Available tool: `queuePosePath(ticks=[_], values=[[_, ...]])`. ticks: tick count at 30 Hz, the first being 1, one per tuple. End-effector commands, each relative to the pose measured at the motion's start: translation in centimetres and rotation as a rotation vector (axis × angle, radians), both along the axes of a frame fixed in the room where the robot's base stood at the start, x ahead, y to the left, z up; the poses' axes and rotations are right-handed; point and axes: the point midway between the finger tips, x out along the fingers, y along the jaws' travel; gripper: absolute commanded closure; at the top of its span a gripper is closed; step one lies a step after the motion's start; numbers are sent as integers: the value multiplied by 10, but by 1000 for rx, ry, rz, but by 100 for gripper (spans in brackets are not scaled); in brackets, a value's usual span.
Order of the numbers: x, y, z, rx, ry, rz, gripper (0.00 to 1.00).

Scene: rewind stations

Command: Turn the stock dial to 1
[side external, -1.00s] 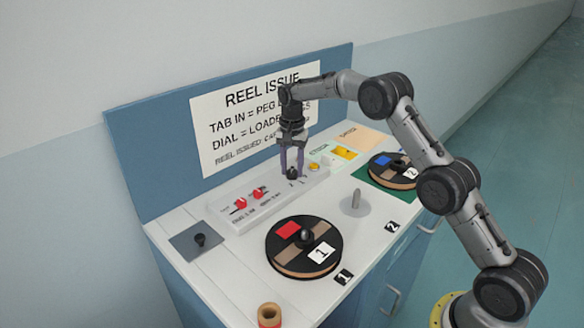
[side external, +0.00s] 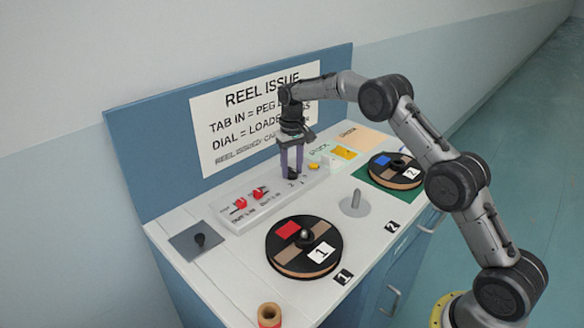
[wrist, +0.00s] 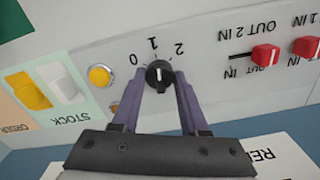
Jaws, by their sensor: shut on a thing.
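The stock dial (wrist: 158,76) is a small black knob with a white mark, on the sloped white panel. The numbers 0, 1 and 2 are printed around it. In the wrist view its mark runs nearly upright, roughly towards the 1; I cannot tell its exact setting. My gripper (wrist: 160,82) is shut on the dial, one purple finger on each side. In the side view my gripper (side external: 291,174) points down at the panel and its fingers mostly hide the dial.
Two red switches (side external: 250,197) and a yellow button (wrist: 99,76) flank the dial. Reel 1 (side external: 281,262), with a red tab, lies in front; reel 2 (side external: 381,180), with a blue tab, lies at right. A grey peg (side external: 356,199) stands between them. The sign board (side external: 160,140) rises behind.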

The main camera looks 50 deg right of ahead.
Motion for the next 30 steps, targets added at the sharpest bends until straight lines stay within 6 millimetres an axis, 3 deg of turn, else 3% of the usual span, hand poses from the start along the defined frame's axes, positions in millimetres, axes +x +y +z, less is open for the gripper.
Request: queuePosePath(ticks=[9,24,25,29,30], values=[[0,0,1,-1,-3,105,100],[1,0,2,-1,-4,121,100],[1,0,2,-1,-4,121,51],[1,0,1,-1,-4,121,27],[1,0,1,-1,-3,121,26]])
